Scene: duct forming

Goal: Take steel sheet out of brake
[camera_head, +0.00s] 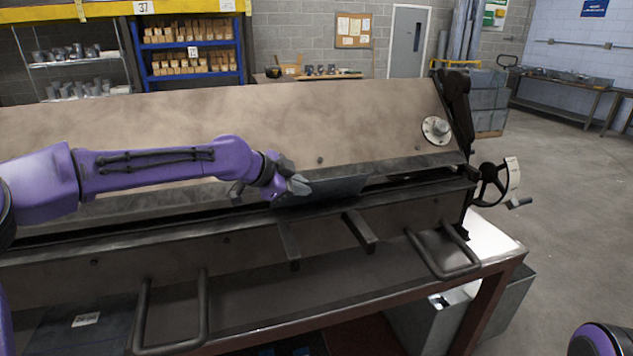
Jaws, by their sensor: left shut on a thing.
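The brake (240,120) is a long tan and dark metal machine across the middle of the head view. The steel sheet (335,188) is a dark grey piece at the brake's jaw line, right of my left gripper. My left gripper (297,186) is shut on the sheet's left part, and its fingers hide that part. I cannot tell how much of the sheet is inside the jaw. My right gripper is out of view; a purple and black part of mine (600,338) shows at the bottom right.
Bar handles (440,270) stick out from the brake's front. A handwheel (492,183) stands at its right end. The brake rests on a red-brown bench (490,295) with a grey box (510,310) beneath. Open floor lies to the right.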

